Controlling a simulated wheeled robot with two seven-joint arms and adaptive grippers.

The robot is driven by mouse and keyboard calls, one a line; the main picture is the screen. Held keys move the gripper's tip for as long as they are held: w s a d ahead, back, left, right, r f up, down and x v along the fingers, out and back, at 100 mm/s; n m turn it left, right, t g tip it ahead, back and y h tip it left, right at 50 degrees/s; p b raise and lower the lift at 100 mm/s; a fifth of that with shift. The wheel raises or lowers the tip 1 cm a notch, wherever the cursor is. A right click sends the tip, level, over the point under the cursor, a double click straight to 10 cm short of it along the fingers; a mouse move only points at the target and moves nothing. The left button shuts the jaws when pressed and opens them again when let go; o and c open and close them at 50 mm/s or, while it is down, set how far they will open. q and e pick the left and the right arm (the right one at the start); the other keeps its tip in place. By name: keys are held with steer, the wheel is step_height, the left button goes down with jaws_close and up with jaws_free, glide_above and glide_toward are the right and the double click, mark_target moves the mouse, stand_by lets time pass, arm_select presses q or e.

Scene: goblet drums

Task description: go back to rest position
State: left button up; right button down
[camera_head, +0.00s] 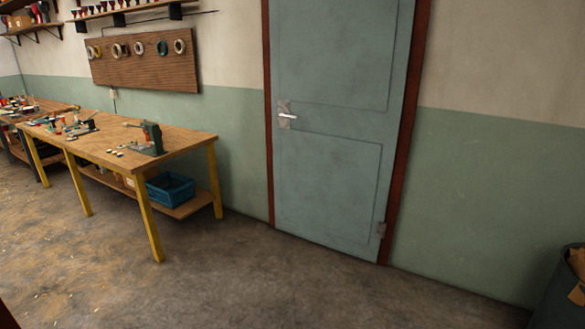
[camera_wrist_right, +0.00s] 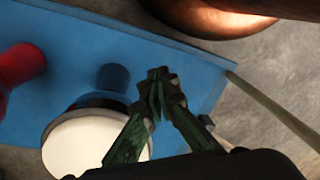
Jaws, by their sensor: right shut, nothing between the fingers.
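In the right wrist view my right gripper (camera_wrist_right: 156,90) is shut with nothing between its fingers. It hangs over a blue flat surface (camera_wrist_right: 180,52). A goblet drum with a pale round head (camera_wrist_right: 82,146) lies below and left of the fingers, partly hidden by them. I cannot tell whether the fingers touch it. A red rounded object (camera_wrist_right: 22,62) is at the left edge on the blue surface. A copper-brown rounded object (camera_wrist_right: 215,18) is at the top right. Neither gripper shows in the head view, and my left gripper is in no view.
In the head view a wooden workbench (camera_head: 180,142) with yellow legs stands at the left, a blue crate (camera_head: 170,189) on its lower shelf. A closed grey-blue door (camera_head: 330,130) is in the middle. A dark bin (camera_head: 562,290) stands at the right. The floor (camera_head: 270,285) between is clear.

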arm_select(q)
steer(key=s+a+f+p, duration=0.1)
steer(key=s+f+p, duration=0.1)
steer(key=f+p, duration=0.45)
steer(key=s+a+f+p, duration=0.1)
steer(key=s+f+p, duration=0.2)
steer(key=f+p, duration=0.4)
arm_select(e)
steer(key=s+d+f+h, duration=0.1)
steer(key=s+d+f, duration=0.3)
steer(key=s+f, duration=0.5)
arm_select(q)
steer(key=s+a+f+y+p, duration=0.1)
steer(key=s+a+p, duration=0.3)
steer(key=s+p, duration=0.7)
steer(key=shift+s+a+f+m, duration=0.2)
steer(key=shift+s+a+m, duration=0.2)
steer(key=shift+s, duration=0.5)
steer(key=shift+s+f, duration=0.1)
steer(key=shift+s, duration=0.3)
arm_select(e)
steer(key=s+d+f, duration=0.2)
steer(key=s, duration=0.4)
steer(key=s+d+f+h, duration=0.1)
steer(key=s+d+f, duration=0.1)
steer(key=s, duration=0.3)
steer(key=shift+s+d+n, duration=0.3)
steer(key=shift+s+d, duration=0.05)
steer(key=shift+d, duration=0.25)
